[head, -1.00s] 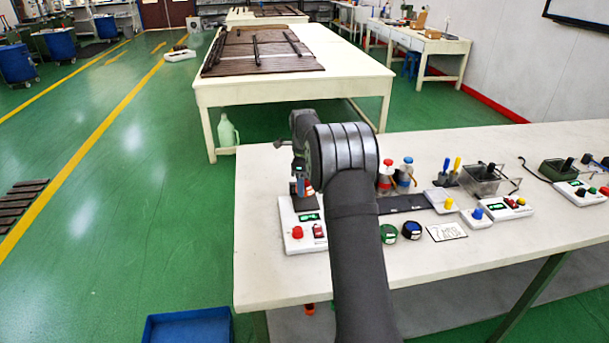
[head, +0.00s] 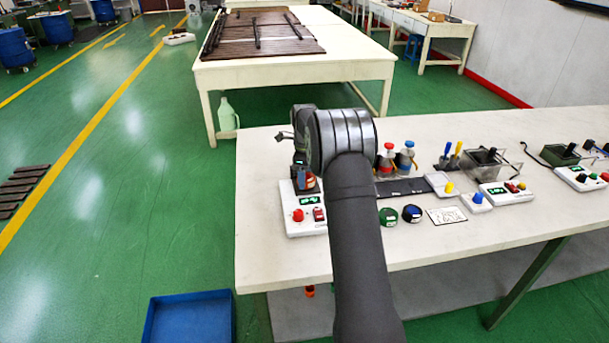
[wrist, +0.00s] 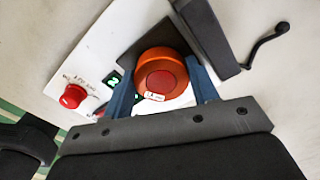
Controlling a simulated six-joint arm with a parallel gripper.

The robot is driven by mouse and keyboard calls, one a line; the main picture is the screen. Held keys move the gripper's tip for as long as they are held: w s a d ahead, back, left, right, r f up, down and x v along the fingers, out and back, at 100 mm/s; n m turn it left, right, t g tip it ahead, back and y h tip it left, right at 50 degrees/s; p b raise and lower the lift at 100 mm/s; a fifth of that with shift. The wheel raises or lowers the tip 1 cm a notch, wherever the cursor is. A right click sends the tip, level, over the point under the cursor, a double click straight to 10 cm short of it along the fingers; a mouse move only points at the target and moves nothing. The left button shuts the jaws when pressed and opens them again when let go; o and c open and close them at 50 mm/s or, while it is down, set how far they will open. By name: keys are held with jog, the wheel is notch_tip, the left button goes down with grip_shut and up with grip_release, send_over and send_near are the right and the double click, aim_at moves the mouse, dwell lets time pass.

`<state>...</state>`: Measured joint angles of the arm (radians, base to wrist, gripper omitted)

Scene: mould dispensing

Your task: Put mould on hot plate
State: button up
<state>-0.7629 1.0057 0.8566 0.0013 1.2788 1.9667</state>
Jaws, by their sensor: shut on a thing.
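The mould is a round orange-red piece (wrist: 161,79) with a small white label, seen from above in the wrist view. My gripper (wrist: 163,88) has its blue fingers shut on either side of it. The hot plate is a white unit (head: 305,222) with a dark square top (wrist: 143,47), a red knob, a green display and a red switch. It stands at the table's left end. The mould (head: 308,180) is over the dark top, very low; I cannot tell whether it touches. My arm hides part of the unit in the head view.
A green round piece (head: 388,217) and a blue one (head: 412,213) lie to the right. A dark bar (wrist: 208,35) with a curved handle is beside the mould. The table front is clear.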

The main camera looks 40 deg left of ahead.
jog(key=shift+f, duration=0.3)
jog(key=o, duration=1.1)
jog(key=shift+o, duration=0.2)
jog(key=shift+r, duration=0.1)
jog(key=shift+r, duration=3.4)
jog(key=shift+f, duration=0.1)
